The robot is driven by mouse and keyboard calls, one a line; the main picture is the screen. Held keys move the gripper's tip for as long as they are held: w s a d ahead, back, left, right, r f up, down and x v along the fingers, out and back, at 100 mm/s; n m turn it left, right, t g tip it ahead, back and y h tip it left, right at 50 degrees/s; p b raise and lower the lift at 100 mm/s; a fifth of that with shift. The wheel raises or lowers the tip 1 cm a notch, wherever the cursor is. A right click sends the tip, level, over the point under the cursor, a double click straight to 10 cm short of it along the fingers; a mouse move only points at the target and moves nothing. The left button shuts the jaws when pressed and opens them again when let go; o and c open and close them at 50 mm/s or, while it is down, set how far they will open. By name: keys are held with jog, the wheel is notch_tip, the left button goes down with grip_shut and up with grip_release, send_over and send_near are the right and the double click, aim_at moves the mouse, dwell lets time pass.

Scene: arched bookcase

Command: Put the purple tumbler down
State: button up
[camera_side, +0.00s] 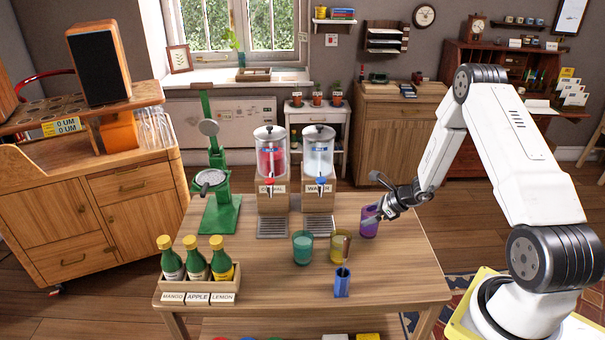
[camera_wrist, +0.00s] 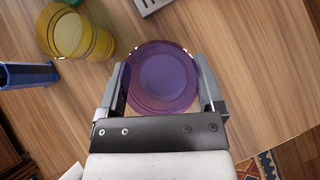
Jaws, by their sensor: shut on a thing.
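The purple tumbler (camera_side: 369,222) is at the right part of the wooden table, upright. In the wrist view the tumbler (camera_wrist: 163,80) is seen from above, between the two fingers of my gripper (camera_wrist: 163,92). My gripper (camera_side: 378,212) is shut on the tumbler from its right side. I cannot tell whether the tumbler's base touches the table or hangs just above it.
A yellow tumbler (camera_side: 341,247) and a teal tumbler (camera_side: 303,247) stand to the left. A blue holder (camera_side: 342,283) is near the front. Two dispensers (camera_side: 271,165) (camera_side: 318,165), a green press (camera_side: 217,190) and a bottle crate (camera_side: 198,284) stand further left. The table's right edge is close.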

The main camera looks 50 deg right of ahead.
jog(key=w+a, duration=0.2)
jog(key=w, duration=0.3)
jog(key=w+a, duration=0.2)
jog(key=w, duration=0.2)
jog(key=w+a, duration=0.2)
jog(key=w, duration=0.3)
jog(key=shift+w+a, duration=0.1)
jog(key=shift+w, duration=0.2)
jog(key=shift+f, duration=0.7)
jog(key=shift+f, duration=0.2)
jog(key=o, duration=1.2)
jog(key=shift+c, duration=0.2)
jog(key=shift+r, duration=0.15)
jog(key=shift+s+r, duration=0.1)
jog(key=shift+r, duration=0.05)
jog(key=v, duration=1.1)
jog(key=shift+s+r, duration=0.25)
jog(key=shift+s, duration=0.05)
